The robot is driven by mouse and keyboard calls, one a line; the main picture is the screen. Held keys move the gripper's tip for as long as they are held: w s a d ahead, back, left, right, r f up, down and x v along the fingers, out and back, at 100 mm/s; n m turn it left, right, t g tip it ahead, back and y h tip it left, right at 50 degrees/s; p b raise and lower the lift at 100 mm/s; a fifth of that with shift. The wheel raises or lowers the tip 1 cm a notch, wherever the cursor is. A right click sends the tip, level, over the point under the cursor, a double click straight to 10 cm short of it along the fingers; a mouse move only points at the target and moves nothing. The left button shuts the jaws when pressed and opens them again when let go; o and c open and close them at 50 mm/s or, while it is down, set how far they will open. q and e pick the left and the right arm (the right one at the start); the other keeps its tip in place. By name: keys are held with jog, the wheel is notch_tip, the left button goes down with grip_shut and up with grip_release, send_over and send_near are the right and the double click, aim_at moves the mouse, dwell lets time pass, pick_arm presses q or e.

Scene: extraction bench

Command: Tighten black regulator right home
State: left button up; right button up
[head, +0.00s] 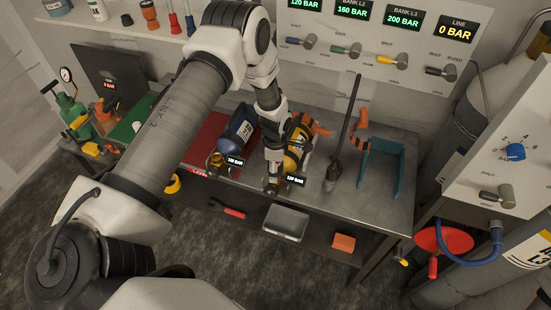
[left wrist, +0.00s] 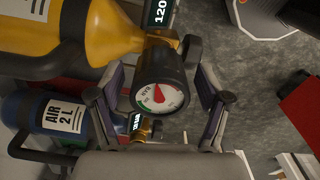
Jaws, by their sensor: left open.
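The black regulator (left wrist: 161,88) with its round dial gauge sits at the end of the yellow cylinder (left wrist: 95,35). In the left wrist view it lies between the two fingers of my left gripper (left wrist: 160,80), which is open, with a finger on each side. I cannot tell whether the fingers touch it. In the head view the yellow cylinder (head: 300,148) lies on the bench, and my left gripper (head: 272,184) is at its near end, largely hiding the regulator there. A tag (head: 295,180) there reads 120 BAR. My right gripper is not in view.
A blue cylinder (head: 240,130) lies on the bench just left of the yellow one. An upright black rod (head: 345,130) and a blue-green bracket (head: 400,165) stand to the right. A metal tray (head: 285,222) sits on the lower shelf. The valve panel (head: 370,50) stands behind.

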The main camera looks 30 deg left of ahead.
pick_arm(q)
jog(key=c, duration=1.3)
jog(key=m+b, duration=0.1)
jog(key=m, duration=0.3)
jog(key=shift+f, duration=0.2)
jog(key=o, duration=1.3)
jog(key=shift+r, duration=0.2)
jog(key=shift+o, duration=0.2)
jog(key=shift+r, duration=0.1)
